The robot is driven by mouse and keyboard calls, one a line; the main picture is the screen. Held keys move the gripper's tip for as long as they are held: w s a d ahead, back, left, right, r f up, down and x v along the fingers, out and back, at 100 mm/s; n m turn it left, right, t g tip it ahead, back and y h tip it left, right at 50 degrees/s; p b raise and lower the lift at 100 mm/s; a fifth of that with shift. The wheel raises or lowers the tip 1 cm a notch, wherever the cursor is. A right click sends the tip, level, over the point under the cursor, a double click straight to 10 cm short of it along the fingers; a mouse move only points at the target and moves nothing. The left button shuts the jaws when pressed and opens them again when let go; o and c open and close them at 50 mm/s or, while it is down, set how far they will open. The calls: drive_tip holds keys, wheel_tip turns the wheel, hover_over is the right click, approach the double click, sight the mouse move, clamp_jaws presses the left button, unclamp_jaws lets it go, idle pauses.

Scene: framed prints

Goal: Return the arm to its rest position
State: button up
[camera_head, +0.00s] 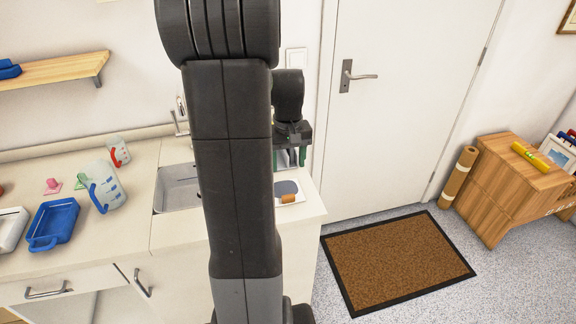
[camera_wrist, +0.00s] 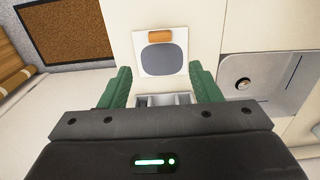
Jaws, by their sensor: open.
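My gripper (camera_head: 291,156) is partly hidden behind my own dark arm in the head view. In the wrist view its two green fingers (camera_wrist: 160,88) stand wide apart with nothing between them. The gripper is above the right end of the counter (camera_head: 308,204). A white card with a grey rounded patch and an orange block (camera_wrist: 160,52) lies on the counter beyond the fingertips; it also shows in the head view (camera_head: 287,190).
A sink (camera_head: 177,190) is left of my arm. A blue tray (camera_head: 54,222) and measuring jugs (camera_head: 104,186) stand on the left counter. A shelf (camera_head: 55,71) hangs above. A door (camera_head: 400,100), brown mat (camera_head: 398,260) and wooden cabinet (camera_head: 510,190) are at the right.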

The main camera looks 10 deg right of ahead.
sight(288, 195)
drive_tip(key=shift+f, duration=0.1)
wheel_tip(288, 195, down, 12)
drive_tip(key=shift+w+r, duration=0.1)
drive_tip(key=shift+r, duration=1.25)
